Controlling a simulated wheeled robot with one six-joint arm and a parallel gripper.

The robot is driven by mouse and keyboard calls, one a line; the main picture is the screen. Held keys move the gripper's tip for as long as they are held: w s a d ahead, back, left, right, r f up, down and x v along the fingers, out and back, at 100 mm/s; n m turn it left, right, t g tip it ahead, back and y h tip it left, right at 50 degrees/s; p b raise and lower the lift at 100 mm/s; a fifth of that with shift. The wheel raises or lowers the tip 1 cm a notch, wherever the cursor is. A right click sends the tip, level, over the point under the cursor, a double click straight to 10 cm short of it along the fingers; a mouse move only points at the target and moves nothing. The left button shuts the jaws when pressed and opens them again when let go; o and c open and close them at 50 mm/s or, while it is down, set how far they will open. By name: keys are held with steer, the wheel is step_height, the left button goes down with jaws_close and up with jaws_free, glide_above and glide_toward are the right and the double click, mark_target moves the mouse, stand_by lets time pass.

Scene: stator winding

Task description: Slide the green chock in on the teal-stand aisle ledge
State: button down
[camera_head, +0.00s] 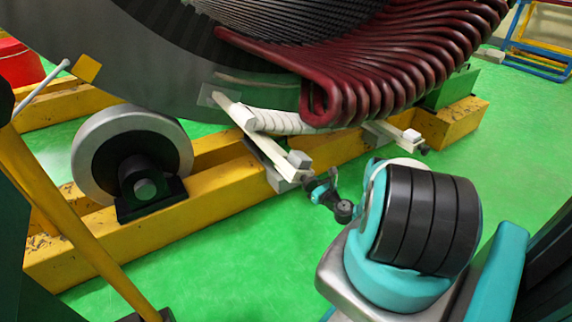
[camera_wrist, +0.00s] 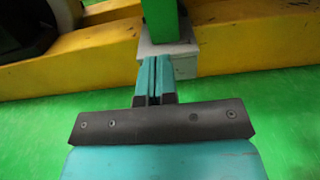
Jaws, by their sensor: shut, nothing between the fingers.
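My gripper (camera_head: 312,187) is shut and empty, low beside the yellow beam, close to the outer end of a pale ledge arm (camera_head: 236,108) with a grey block (camera_head: 299,159) on it. In the wrist view the two teal fingers (camera_wrist: 155,72) are pressed together. Their tips point at a grey block-like piece (camera_wrist: 182,60). A green upright piece (camera_wrist: 163,20) rises above that piece, just beyond the tips. I cannot tell whether it is the green chock or part of a stand. No teal stand can be made out with certainty.
The yellow beam (camera_head: 70,266) carries a grey roller (camera_head: 130,135) under the big stator ring (camera_head: 130,70). Dark red coils (camera_head: 400,55) hang above. A second pale arm (camera_head: 385,132) juts out at the right. Green floor (camera_head: 250,270) is clear in front.

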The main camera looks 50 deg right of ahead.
steer(key=b+x, duration=0.4)
steer(key=b, duration=0.3)
steer(key=b+x, duration=0.4)
steer(key=b, duration=0.3)
steer(key=f+b+x, duration=0.1)
steer(key=b+x, duration=0.4)
steer(key=b, duration=0.2)
steer(key=shift+b, duration=0.35)
steer(key=shift+w+d+r, duration=0.25)
steer(key=shift+w, duration=0.35)
